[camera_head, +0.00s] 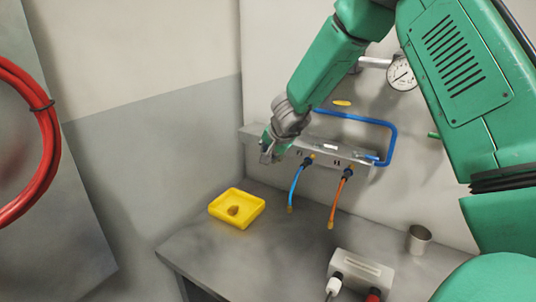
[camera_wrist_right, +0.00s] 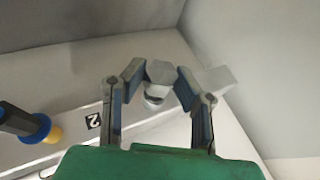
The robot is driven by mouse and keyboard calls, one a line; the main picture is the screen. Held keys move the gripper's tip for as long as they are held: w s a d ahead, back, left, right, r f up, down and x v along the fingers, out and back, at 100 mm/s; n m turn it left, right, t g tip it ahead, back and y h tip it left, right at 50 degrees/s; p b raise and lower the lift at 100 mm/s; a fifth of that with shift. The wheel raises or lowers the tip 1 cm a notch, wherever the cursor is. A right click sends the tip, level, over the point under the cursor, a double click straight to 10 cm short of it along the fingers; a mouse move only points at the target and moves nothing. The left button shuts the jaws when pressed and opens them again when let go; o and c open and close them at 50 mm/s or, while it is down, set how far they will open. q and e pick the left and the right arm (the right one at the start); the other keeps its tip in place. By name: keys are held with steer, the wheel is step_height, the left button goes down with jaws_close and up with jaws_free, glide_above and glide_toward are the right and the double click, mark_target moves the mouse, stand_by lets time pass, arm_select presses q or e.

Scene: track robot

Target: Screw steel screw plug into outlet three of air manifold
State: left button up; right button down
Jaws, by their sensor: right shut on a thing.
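The air manifold (camera_head: 330,149) is a grey bar mounted on the back wall; its pale edge also shows in the right wrist view (camera_wrist_right: 70,150), with a label "2" beside a dark fitting with a yellow collar. My right gripper (camera_head: 268,156) is at the manifold's left end. In the right wrist view its fingers (camera_wrist_right: 161,80) are shut on the steel screw plug (camera_wrist_right: 160,72), which has a hexagonal head and a round lower part. The plug is over the manifold's end; I cannot tell how deep it sits, and the outlet is hidden. My left gripper is not in view.
A yellow tray (camera_head: 220,208) with a small brass-coloured piece (camera_head: 233,210) stands on the grey bench. Blue (camera_head: 294,188) and orange (camera_head: 336,203) hoses hang from the manifold. A metal cup (camera_head: 418,240) and a grey connector block (camera_head: 362,268) are at right. A gauge (camera_head: 401,74) is above.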

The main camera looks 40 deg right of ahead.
steer(key=shift+d, duration=0.35)
steer(key=shift+a, duration=0.5)
steer(key=shift+d, duration=0.1)
steer(key=shift+r+p, duration=0.15)
steer(key=shift+p, duration=0.65)
stand_by(0.9)
steer(key=shift+w+d, duration=0.1)
steer(key=shift+w, duration=0.05)
stand_by(0.4)
steer(key=shift+d+p, duration=0.35)
steer(key=shift+w+d, duration=0.15)
steer(key=shift+d, duration=0.15)
